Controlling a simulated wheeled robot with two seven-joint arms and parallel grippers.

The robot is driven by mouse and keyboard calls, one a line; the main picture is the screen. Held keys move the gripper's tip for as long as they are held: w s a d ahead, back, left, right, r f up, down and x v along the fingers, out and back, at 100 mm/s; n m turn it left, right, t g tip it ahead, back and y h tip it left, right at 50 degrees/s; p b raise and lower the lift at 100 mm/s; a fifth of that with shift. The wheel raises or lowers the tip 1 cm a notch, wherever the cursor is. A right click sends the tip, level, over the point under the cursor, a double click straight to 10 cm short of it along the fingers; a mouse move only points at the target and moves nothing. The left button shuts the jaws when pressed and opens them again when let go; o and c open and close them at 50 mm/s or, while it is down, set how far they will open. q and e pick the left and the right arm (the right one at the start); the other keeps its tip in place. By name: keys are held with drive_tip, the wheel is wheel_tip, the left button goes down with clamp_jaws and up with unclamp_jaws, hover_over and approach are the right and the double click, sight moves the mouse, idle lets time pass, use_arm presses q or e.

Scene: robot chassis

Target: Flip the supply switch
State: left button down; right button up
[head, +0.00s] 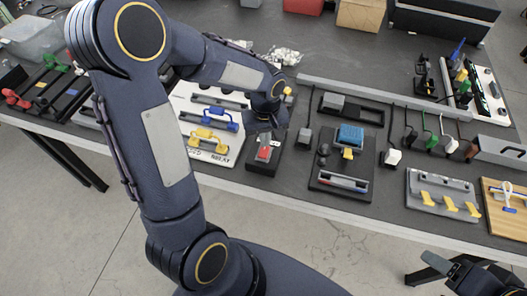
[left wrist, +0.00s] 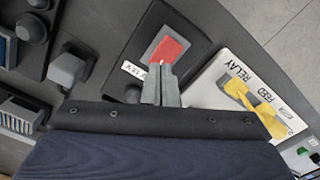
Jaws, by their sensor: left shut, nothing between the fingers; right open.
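The supply switch is most likely the red rocker (head: 263,153) on a small black box (head: 262,168) near the table's front edge. The red rocker (left wrist: 168,50) also shows in the left wrist view, with a white label (left wrist: 133,69) beside it. My left gripper (head: 268,132) is shut and empty, just behind the rocker in the head view. In the left wrist view its fingertips (left wrist: 160,66) are together at the rocker's near edge. I cannot tell whether they touch it. My right gripper (head: 447,267) is open and empty, off the table's front edge at lower right.
A white relay board (head: 205,148) with blue and yellow handles is left of the box. A dark panel with a blue block (head: 350,136) is to the right. A grey panel with yellow levers (head: 440,187) is further right. The floor in front is clear.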

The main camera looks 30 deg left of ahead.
use_arm(q)
drive_tip(key=shift+f+b, duration=0.65)
drive_tip(key=shift+f, duration=0.15)
drive_tip(key=shift+r, duration=0.1)
drive_tip(key=shift+r+p, duration=2.75)
drive_tip(key=shift+r, duration=0.75)
drive_tip(key=s+d+r+m+t+h, duration=0.2)
drive_tip(key=s+r, duration=0.3)
drive_tip(key=s, duration=0.3)
drive_tip(key=s+d+r+m+t+h, duration=0.1)
drive_tip(key=s+d+r+m+t, duration=0.1)
drive_tip(key=s+r+m, duration=0.3)
drive_tip(key=s+t, duration=0.1)
drive_tip(key=s, duration=0.3)
drive_tip(key=shift+r+t+h, duration=0.3)
drive_tip(key=shift+r+h, duration=0.05)
drive_tip(key=shift+h, duration=0.05)
